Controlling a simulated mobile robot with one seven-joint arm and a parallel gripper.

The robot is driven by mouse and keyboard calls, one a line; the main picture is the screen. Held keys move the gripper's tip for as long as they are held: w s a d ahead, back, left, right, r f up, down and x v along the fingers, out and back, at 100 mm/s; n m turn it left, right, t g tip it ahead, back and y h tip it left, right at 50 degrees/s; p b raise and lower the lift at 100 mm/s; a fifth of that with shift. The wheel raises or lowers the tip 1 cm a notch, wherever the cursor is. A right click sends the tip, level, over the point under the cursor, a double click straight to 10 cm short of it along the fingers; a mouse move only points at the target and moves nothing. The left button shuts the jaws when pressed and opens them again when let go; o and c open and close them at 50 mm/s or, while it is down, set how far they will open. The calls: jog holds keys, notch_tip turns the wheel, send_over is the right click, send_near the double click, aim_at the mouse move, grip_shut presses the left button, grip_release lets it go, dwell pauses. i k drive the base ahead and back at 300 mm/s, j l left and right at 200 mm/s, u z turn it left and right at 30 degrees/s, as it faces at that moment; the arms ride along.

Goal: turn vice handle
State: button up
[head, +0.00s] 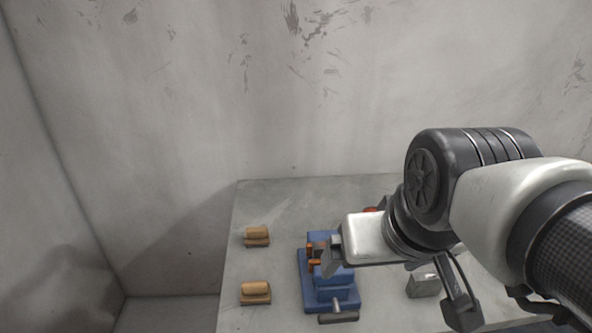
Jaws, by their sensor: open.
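A blue vice (318,297) stands on the grey table, with orange-brown parts (310,256) at its upper left. Its grey bar handle (338,317) lies crosswise at the vice's near end, on a short shaft. My gripper (331,256) reaches in from the right, above or at the upper part of the vice. Its jaws are open and hide part of the vice. The gripper is apart from the handle. I cannot tell whether the fingers touch the vice.
A grey block (424,284) stands to the right, under my arm. The table (265,205) is bare at its far left. Walls stand behind and left.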

aim_at(338, 317)
jog(key=k+j, duration=0.1)
jog(key=k, duration=1.1)
jog(key=i+l, duration=0.1)
